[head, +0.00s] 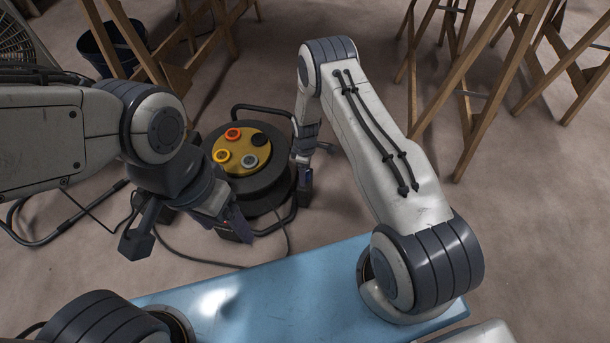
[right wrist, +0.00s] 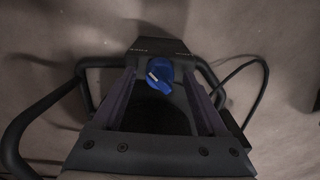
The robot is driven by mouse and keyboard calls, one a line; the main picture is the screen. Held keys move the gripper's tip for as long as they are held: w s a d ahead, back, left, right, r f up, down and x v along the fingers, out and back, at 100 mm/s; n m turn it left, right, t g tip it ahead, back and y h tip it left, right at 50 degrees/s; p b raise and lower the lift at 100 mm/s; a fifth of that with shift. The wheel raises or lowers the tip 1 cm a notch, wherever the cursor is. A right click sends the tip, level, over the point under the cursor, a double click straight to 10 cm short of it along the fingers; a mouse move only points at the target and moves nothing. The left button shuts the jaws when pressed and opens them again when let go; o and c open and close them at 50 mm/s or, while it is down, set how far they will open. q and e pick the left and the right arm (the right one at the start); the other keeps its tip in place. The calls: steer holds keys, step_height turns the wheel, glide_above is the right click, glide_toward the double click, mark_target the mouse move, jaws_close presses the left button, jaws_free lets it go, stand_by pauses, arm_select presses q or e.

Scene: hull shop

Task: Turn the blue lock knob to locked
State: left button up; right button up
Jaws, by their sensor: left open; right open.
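The blue lock knob (right wrist: 159,73) sits on a dark panel (right wrist: 158,47) in the right wrist view. A white mark shows on the knob's left side. Small pale labels lie left and right above it, too small to read. My right gripper (right wrist: 160,82) is open, its two fingers on either side of the knob with gaps visible; I cannot tell the depth between them. In the head view the right gripper (head: 305,184) is beside the right side of the cable reel (head: 262,187), and the knob is hidden. My left gripper (head: 187,238) is open and empty, left of the reel.
The reel's yellow face (head: 242,150) carries orange, yellow, grey and black round fittings. A black tubular frame (head: 262,108) surrounds it, and a cable lies on the floor. Wooden trestles (head: 490,85) stand at the right and back. A dark bucket (head: 110,48) stands back left.

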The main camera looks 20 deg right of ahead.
steer(key=shift+f, duration=0.25)
jaws_close()
